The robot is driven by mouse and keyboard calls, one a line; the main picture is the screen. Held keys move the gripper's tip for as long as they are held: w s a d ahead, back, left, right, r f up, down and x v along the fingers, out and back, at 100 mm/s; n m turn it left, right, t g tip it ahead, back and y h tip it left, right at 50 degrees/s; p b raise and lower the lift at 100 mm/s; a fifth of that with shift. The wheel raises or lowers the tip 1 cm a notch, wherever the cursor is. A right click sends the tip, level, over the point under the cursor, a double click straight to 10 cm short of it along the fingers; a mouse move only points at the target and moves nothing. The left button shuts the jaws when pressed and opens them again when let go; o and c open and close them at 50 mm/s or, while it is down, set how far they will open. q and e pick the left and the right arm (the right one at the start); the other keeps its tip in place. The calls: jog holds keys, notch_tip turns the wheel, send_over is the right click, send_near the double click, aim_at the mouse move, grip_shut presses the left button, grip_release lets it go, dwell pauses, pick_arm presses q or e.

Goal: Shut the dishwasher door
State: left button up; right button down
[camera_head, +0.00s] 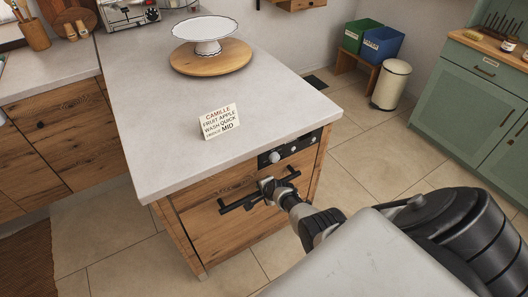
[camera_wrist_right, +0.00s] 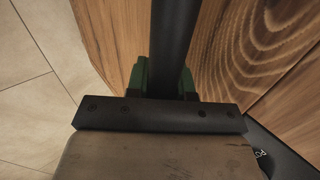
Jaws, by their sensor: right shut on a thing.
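The dishwasher door (camera_head: 235,232) is a wooden front at the end of the counter, below a black control strip (camera_head: 290,148) with a knob. It looks upright and close to its housing, with no inside showing; I cannot tell whether it sits fully flush. A black bar handle (camera_head: 232,206) runs across its upper part. My right gripper (camera_head: 270,188) is shut on the handle near its middle. In the right wrist view the handle (camera_wrist_right: 172,40) is a dark bar between the green fingertips of the gripper (camera_wrist_right: 164,82). My left gripper is in neither view.
The pale countertop (camera_head: 150,120) overhangs the door and carries a lettered card (camera_head: 219,121) and a white cake stand (camera_head: 205,30) on a round board (camera_head: 210,62). Tiled floor (camera_head: 380,150) is clear to the right. A bin (camera_head: 391,84) and green cabinet (camera_head: 470,85) stand farther off.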

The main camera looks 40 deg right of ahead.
jog(key=shift+f, duration=0.15)
jog(key=shift+s+a, duration=0.1)
jog(key=c, duration=1)
grip_release()
jog(key=shift+p+v, duration=3.8)
jog(key=shift+v, duration=1.55)
